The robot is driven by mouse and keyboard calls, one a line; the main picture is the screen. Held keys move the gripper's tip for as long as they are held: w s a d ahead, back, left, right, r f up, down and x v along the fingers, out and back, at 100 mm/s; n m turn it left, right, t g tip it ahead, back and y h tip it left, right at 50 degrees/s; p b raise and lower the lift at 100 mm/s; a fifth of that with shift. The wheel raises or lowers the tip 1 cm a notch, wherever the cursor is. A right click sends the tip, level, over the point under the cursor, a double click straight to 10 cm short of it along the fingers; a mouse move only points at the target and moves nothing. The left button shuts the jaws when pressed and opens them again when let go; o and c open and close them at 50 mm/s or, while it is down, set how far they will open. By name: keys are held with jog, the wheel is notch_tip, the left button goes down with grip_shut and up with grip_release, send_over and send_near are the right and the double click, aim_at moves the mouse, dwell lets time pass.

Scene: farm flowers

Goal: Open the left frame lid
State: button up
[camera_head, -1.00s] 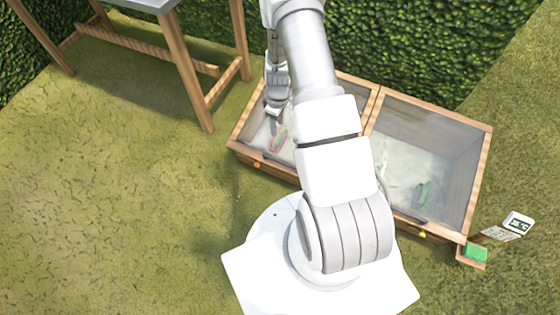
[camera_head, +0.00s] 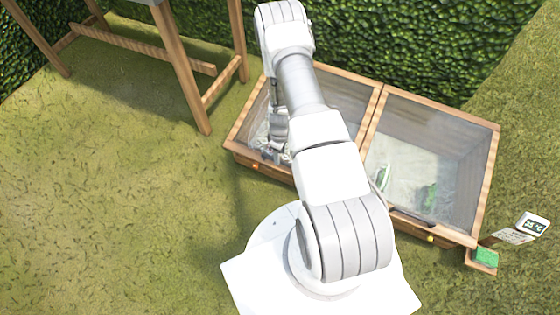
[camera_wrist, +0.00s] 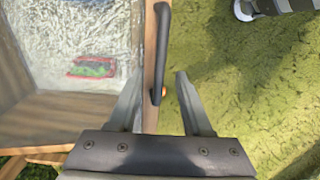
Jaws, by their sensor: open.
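The left frame lid (camera_head: 254,121) is a clear pane in a wooden border on the left half of the wooden cold frame, and it lies shut. My arm covers much of it in the head view. In the wrist view, a dark bar handle (camera_wrist: 160,50) runs along the wooden front edge of the lid. My gripper (camera_wrist: 153,80) is open and empty, with its two fingers on either side of the handle's near end; I cannot tell how far above it they are. The gripper also shows in the head view (camera_head: 276,158), small and partly hidden, over the left lid's front area.
The right frame lid (camera_head: 462,125) is also shut, with green items beneath it. A green block (camera_head: 486,257) and a small display (camera_head: 533,225) are at the right. A wooden table (camera_head: 190,75) stands at upper left, a hedge behind. Grass at left is clear.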

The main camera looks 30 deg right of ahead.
jog(key=shift+f+b, duration=0.4)
jog(key=shift+f, duration=1.2)
grip_shut()
